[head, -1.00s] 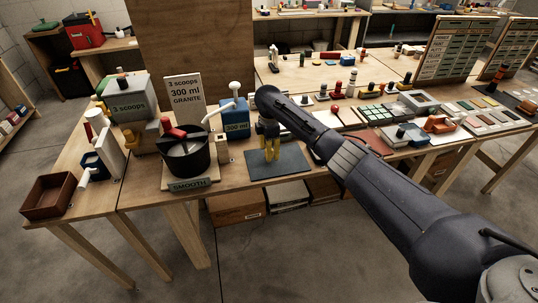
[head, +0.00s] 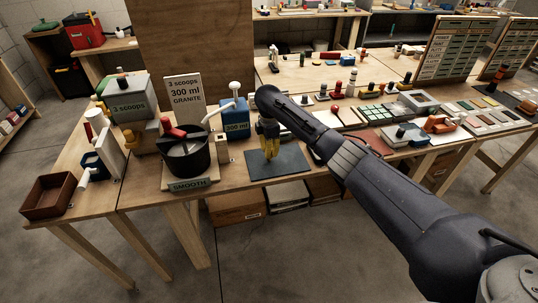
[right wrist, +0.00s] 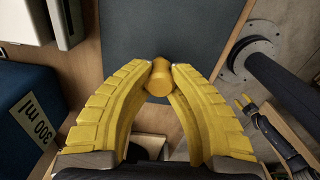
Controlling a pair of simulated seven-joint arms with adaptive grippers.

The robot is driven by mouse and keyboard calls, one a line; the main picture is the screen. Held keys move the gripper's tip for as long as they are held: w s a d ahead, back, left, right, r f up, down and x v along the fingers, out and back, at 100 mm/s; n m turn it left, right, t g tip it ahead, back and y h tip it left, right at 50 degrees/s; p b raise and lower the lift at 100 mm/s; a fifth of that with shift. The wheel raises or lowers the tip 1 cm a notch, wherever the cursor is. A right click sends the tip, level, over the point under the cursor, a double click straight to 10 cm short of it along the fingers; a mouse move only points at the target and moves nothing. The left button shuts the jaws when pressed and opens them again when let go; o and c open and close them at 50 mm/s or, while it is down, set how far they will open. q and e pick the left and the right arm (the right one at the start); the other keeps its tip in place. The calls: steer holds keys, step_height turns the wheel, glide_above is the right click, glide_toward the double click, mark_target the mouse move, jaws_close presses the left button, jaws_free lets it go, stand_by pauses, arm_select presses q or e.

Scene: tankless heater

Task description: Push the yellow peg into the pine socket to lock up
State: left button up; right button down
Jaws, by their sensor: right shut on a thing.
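My right gripper (head: 269,149) points down over the dark mat at the table's front. In the right wrist view its yellow fingers (right wrist: 160,68) are shut on the yellow peg (right wrist: 158,80), a short cylinder held at the fingertips. In the head view the peg cannot be told apart from the fingers. A small pale wood block (head: 222,150), which may be the pine socket, stands between the black pot and the mat, left of the gripper and apart from it.
The dark mat (head: 289,166) is otherwise bare. The black pot (head: 186,158) with a red handle stands left on a wooden base labelled SMOOTH. A blue 300 ml container (head: 236,118) stands behind the block.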

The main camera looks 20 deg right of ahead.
steer(key=shift+r, duration=1.05)
steer(key=shift+r, duration=2.4)
steer(key=shift+r, duration=0.1)
